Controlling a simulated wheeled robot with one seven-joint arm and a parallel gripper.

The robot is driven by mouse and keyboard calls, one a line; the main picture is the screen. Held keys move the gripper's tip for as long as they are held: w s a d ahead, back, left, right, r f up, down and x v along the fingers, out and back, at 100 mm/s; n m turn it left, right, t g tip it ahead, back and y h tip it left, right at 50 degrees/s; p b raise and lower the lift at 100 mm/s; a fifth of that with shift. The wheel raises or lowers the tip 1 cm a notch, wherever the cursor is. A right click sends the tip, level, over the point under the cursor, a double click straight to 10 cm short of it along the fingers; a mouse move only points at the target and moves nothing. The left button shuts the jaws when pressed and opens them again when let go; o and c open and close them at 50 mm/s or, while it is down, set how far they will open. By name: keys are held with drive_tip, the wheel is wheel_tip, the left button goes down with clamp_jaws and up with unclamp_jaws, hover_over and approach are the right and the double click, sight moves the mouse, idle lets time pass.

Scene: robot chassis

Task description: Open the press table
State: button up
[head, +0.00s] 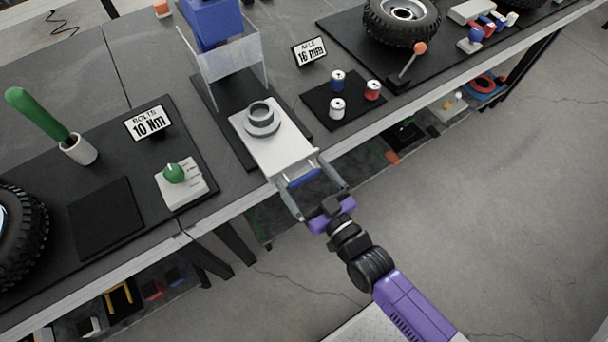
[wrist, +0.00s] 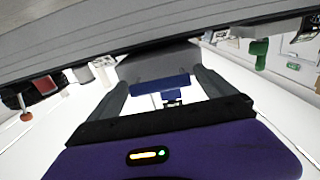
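The press table (head: 285,150) is a light grey sliding plate with a round grey fixture (head: 262,117) on it. It sits out in front of the blue press (head: 212,22) and its clear shield (head: 228,62), and its front end reaches the bench edge. A blue handle bar (head: 304,179) is at its front; it also shows in the wrist view (wrist: 160,84). My gripper (head: 303,170) is open, with its grey fingers spread on either side of the handle.
To the left are a green knob on a white box (head: 182,184) and a "BOLTS 10 Nm" sign (head: 148,122). The floor right of the bench is clear.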

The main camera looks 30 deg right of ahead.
drive_tip(key=s+b, duration=0.1)
drive_tip(key=s, duration=0.6)
drive_tip(key=shift+s, duration=0.4)
drive_tip(key=shift+f, duration=0.1)
idle(0.4)
drive_tip(key=s+r+g, duration=0.1)
drive_tip(key=s+r, duration=0.5)
drive_tip(key=s, duration=0.3)
drive_tip(key=s+r+g, duration=0.2)
drive_tip(key=s+r, duration=0.4)
drive_tip(key=s, duration=0.3)
drive_tip(key=shift+s, duration=0.15)
